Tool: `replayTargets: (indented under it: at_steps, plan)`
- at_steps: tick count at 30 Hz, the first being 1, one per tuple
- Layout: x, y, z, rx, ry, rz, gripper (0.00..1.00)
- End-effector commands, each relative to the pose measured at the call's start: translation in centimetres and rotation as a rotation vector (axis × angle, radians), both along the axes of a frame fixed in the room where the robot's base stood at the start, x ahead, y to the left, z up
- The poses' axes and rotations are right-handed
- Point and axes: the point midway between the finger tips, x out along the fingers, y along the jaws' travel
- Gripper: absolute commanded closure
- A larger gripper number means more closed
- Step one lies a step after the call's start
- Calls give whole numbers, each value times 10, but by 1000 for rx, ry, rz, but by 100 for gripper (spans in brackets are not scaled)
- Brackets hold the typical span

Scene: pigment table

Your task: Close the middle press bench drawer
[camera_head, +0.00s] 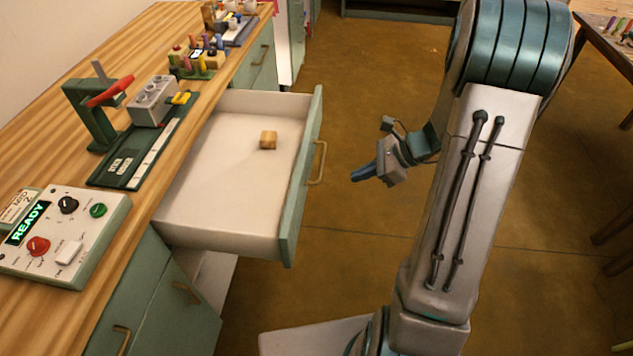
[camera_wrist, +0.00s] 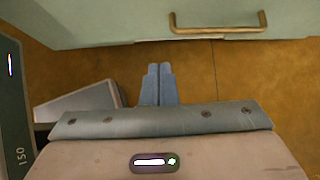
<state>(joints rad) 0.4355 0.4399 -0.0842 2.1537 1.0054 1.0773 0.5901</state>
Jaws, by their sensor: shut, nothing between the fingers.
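The middle press bench drawer (camera_head: 225,205) is pulled far out of the bench in the head view. Its green front (camera_head: 302,180) carries a brass handle (camera_head: 318,163). A small wooden block (camera_head: 268,140) lies inside it. My gripper (camera_head: 356,176) is to the right of the drawer front, apart from it, with its blue fingers together and nothing between them. In the wrist view the closed fingers (camera_wrist: 158,72) point toward a green front (camera_wrist: 110,20) with a brass handle (camera_wrist: 215,30). A gap of floor shows between the fingertips and that front.
The wooden bench top (camera_head: 150,60) holds a green press (camera_head: 95,110), a control box (camera_head: 65,235) reading READY and several small tools. A lower cabinet door (camera_head: 175,310) is below the drawer. Another table (camera_head: 610,50) stands at the far right.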

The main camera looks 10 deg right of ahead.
Motion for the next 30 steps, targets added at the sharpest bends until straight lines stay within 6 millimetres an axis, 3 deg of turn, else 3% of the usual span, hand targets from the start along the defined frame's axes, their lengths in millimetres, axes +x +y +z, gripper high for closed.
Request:
replayTargets:
  at_steps: [5, 19, 24, 30]
  plan:
    - [6, 4, -11, 17, 14, -30, 100]
    - [26, 71, -74, 15, 14, -25, 100]
    - [34, 94, -69, 14, 11, -25, 100]
    - [38, 105, -70, 14, 11, -28, 100]
